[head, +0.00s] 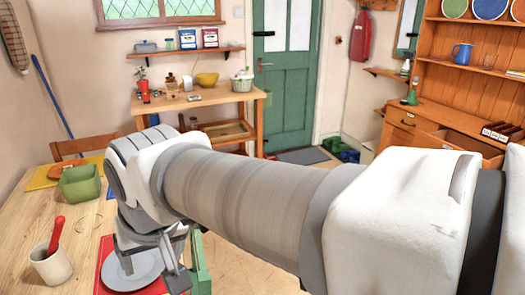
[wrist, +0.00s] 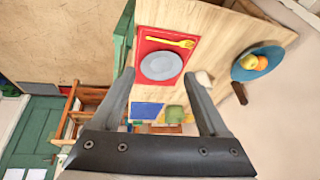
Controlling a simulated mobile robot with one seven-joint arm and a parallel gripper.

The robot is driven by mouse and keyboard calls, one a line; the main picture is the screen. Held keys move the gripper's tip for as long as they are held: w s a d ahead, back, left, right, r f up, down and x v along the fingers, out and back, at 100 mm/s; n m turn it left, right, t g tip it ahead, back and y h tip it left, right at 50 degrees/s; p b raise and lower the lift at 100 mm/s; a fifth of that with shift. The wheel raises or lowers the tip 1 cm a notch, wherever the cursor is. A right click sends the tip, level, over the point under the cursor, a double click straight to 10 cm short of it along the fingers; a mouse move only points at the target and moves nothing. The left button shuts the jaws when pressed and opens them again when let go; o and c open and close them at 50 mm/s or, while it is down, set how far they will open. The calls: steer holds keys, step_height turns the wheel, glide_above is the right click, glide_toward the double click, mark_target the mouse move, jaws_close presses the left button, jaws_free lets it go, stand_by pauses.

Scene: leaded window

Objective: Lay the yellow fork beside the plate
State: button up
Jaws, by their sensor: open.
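The yellow fork (wrist: 168,42) lies on the red mat (wrist: 146,48) in the wrist view, alongside the grey plate (wrist: 161,66) with a narrow gap between them. The plate also shows at the bottom of the head view (head: 133,270), partly behind my gripper (head: 150,268); I cannot make out the fork there. In the wrist view my gripper (wrist: 158,84) is open and empty, its fingers spread to either side of the plate in the picture. The fork is outside the fingers, beyond their tips.
A white cup (head: 50,264) with a red-handled utensil and a green bin (head: 80,184) stand on the wooden table (head: 25,215). A blue dish (wrist: 245,68) holds fruit. A blue mat (wrist: 146,110) lies near the green bin.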

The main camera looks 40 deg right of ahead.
steer(key=shift+s+d+f+n+t, duration=0.2)
steer(key=shift+s+n, duration=0.55)
steer(key=shift+s, duration=0.3)
steer(key=shift+s+d+f+n+t, duration=0.1)
steer(key=shift+s+d+n, duration=0.05)
steer(key=shift+s+n, duration=0.75)
steer(key=shift+s, duration=0.1)
step_height(320, 180, up, 5)
steer(key=p, duration=0.5)
steer(key=shift+f, duration=0.15)
steer(key=shift+c, duration=0.4)
steer(key=c, duration=0.4)
steer(key=shift+o, duration=0.2)
steer(key=shift+d+m, duration=0.15)
steer(key=shift+m, duration=0.1)
